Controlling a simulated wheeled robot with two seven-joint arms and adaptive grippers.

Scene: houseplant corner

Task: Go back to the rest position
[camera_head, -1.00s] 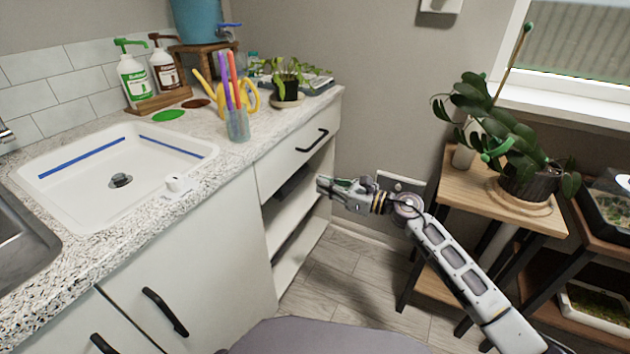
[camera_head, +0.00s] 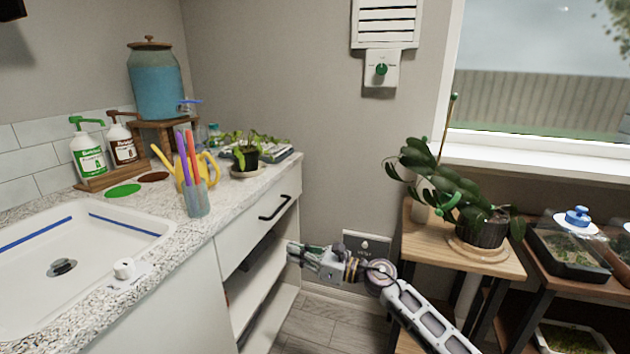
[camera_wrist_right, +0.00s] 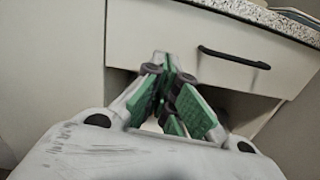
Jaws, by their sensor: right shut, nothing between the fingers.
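My right gripper (camera_head: 296,250) is shut and empty in the head view. It hangs in the air in front of the open shelf side of the white cabinet, below the counter top. In the right wrist view its green-padded fingers (camera_wrist_right: 168,75) come together in front of the cabinet's drawer front (camera_wrist_right: 200,45). My right arm comes in from the lower right of the head view. My left gripper shows in neither view.
The counter (camera_head: 195,235) holds a sink (camera_head: 140,222), a cup of pens (camera_head: 197,200), a yellow watering can (camera_head: 210,170) and soap bottles (camera_head: 88,160). A wooden stand (camera_head: 500,262) with a potted plant (camera_head: 480,228) is right of my arm. Floor shows between cabinet and stand.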

